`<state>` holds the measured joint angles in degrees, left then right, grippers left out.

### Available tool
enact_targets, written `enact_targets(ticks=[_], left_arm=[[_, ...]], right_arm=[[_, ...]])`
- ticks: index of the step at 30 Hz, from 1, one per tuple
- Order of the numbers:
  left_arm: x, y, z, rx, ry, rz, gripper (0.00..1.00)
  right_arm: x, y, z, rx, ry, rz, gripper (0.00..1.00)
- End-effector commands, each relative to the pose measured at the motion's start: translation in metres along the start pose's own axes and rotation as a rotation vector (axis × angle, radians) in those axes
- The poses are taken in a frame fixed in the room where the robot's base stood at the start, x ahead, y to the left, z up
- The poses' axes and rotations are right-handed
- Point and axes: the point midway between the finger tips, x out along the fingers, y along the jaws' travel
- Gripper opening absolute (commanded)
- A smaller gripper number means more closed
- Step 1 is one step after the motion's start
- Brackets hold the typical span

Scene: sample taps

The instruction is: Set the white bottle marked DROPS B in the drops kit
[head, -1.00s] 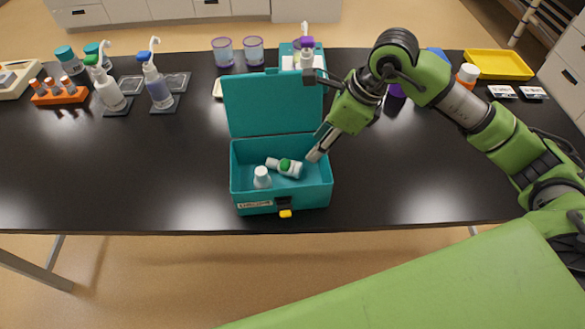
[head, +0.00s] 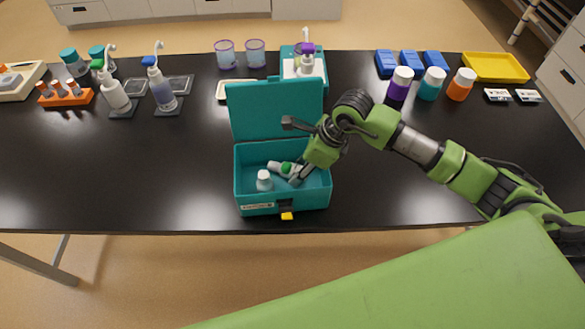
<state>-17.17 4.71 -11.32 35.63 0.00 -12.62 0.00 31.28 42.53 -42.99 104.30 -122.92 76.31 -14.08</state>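The teal kit box (head: 310,202) stands at the table's front with its lid up and a yellow latch in front. A white bottle (head: 264,181) stands upright inside at the left. A second white bottle with a green mark (head: 284,168) lies on its side behind it. The lettering on both is too small to read. My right gripper (head: 292,151) is open. One finger is in front of the lid, the other reaches down over the box beside the lying bottle and partly hides it. I cannot tell whether it touches. My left gripper is out of view.
Behind the lid, a purple-topped pump bottle (head: 306,65) stands on a teal stand. Purple, teal and orange bottles (head: 429,84) and a yellow tray (head: 496,67) are at the right. Pump bottles (head: 159,87) and an orange rack (head: 66,97) are at the left. The left front table is clear.

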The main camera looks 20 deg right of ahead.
Motion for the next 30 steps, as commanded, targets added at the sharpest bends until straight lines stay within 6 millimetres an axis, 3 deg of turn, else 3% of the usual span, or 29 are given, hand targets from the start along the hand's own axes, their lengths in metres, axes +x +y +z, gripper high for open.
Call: enact_targets(ticks=[2, 6, 9, 20, 26, 30], left_arm=[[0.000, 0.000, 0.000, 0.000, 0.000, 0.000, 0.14], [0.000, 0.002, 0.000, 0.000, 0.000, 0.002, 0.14], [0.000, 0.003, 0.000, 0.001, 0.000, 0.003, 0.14], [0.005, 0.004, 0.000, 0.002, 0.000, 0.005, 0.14], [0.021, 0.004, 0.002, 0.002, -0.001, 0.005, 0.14], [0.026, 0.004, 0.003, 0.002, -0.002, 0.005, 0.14]], right_arm=[[0.000, 0.000, 0.000, 0.000, 0.000, 0.000, 0.37], [0.000, 0.000, 0.000, 0.000, 0.000, 0.000, 0.06], [-0.001, 0.000, 0.000, 0.000, -0.001, -0.001, 0.03], [-0.005, -0.001, 0.002, -0.002, -0.002, -0.003, 0.03], [-0.024, -0.002, 0.011, -0.004, -0.005, -0.005, 0.03], [-0.048, 0.007, 0.006, -0.003, -0.001, -0.005, 0.03]])
